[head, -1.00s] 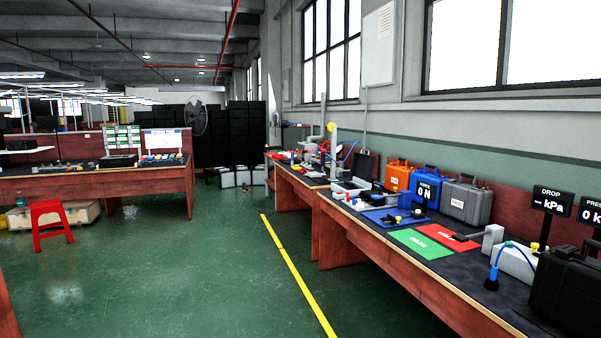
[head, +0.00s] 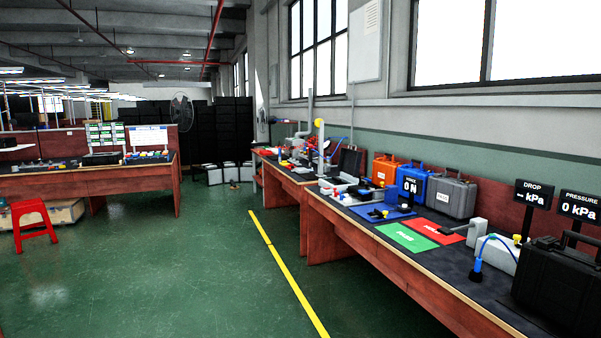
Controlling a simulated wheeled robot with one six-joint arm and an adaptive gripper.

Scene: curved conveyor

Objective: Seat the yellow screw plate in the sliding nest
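My gripper is not in the head view. I cannot pick out the yellow screw plate or the sliding nest for certain at this distance. The long bench on the right (head: 400,262) carries several fixtures. A yellow round part (head: 319,123) tops an upright post at its far end. A small yellow piece (head: 517,239) sits by a pale block with a blue hose (head: 484,243) on the near part of the bench.
On the right bench are green (head: 408,237) and red (head: 434,230) mats, orange (head: 384,168), blue (head: 415,180) and grey (head: 452,197) cases, and a black case (head: 558,287). A red stool (head: 32,222) stands left. The green floor (head: 180,275) between benches is clear.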

